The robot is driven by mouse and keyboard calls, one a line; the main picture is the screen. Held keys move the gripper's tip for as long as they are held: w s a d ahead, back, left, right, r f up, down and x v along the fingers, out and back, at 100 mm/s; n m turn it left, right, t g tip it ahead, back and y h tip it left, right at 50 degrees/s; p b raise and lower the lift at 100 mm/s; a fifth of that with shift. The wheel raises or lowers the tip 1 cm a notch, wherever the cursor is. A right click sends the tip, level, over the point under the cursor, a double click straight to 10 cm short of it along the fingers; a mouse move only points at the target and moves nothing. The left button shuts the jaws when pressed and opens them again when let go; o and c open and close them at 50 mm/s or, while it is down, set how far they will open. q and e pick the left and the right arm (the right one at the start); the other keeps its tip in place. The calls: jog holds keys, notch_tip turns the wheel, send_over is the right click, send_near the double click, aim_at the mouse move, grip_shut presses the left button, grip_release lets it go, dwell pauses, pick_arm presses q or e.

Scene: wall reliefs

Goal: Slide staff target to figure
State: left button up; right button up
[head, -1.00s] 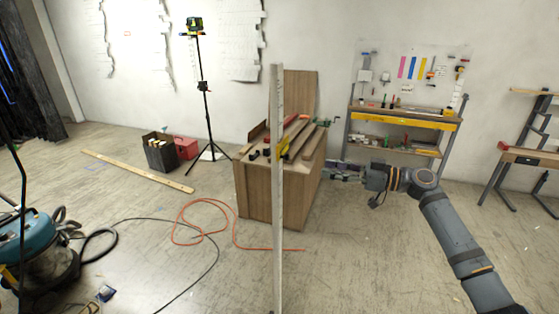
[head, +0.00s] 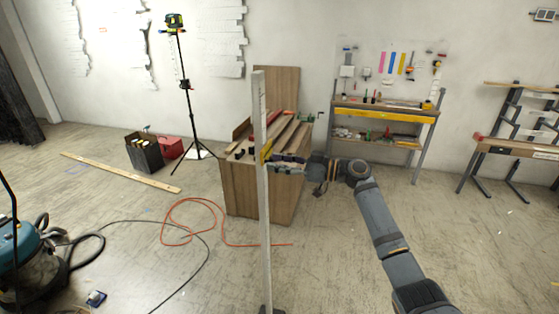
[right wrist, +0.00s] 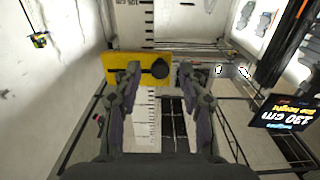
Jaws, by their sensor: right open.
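A tall pale staff (head: 264,215) stands upright in front of the wooden cabinet in the head view. Its yellow target (head: 266,152) sits partway up. In the right wrist view, the yellow target (right wrist: 144,68) has a dark round knob (right wrist: 160,69), and the staff's scale (right wrist: 148,115) shows above and below it; a mark above reads about 105 cm. My right gripper (head: 275,162) is at the target. Its fingers are open, one on each side of the knob (right wrist: 157,74); contact cannot be told. My left gripper is out of view.
The wooden cabinet (head: 240,190) with boards on top stands behind the staff. An orange cable (head: 190,217) lies on the floor left of the staff. A tripod (head: 187,100) and a workbench (head: 383,113) stand farther back. Open floor lies around the staff.

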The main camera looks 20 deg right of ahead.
jog(key=shift+c, duration=0.5)
grip_shut()
jog(key=shift+r, duration=0.1)
notch_tip(320, 180, up, 17)
jog(key=p, duration=0.1)
dwell(0.3)
jog(key=shift+o, duration=0.5)
grip_release()
